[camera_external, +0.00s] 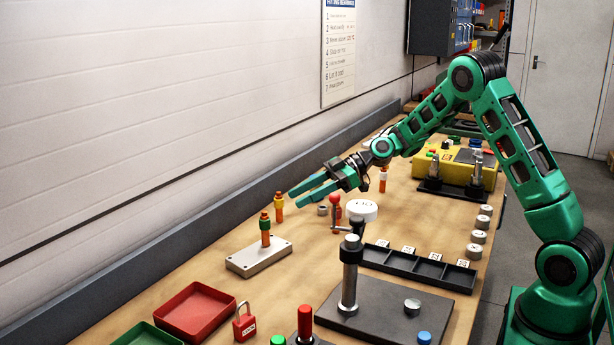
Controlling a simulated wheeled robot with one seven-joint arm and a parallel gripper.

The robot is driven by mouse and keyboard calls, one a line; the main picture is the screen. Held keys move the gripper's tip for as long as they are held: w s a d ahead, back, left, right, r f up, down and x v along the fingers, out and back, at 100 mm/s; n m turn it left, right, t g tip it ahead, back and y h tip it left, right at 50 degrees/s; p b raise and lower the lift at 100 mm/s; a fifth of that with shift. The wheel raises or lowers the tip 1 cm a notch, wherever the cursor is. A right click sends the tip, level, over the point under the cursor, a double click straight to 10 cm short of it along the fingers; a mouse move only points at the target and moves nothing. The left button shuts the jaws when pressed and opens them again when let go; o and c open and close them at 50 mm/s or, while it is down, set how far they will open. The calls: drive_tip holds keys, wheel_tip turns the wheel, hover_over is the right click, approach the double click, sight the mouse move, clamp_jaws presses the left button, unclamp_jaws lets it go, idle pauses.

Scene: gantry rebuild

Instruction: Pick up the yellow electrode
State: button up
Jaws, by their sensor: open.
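A thin orange electrode with a yellow upper part (278,202) stands upright behind the pale block, toward the wall. My gripper (295,199) reaches left over the table with its two green fingers apart and empty. Its fingertips appear just right of the yellow electrode; I cannot tell the exact gap in depth. Another orange one (383,179) stands upright to the right, behind my gripper.
A red tray (197,312), a green tray (146,335) and a red padlock (244,323) are at the front left. A dark plate (400,318) bears a tall metal post (349,280). A black slotted rack (418,267) and a white disc (362,210) lie mid-table. A grey ledge (130,267) runs along the wall.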

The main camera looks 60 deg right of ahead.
sight(278, 207)
drive_tip(key=x, duration=0.7)
drive_tip(key=shift+a+f, duration=0.2)
drive_tip(key=shift+a, duration=0.15)
clamp_jaws()
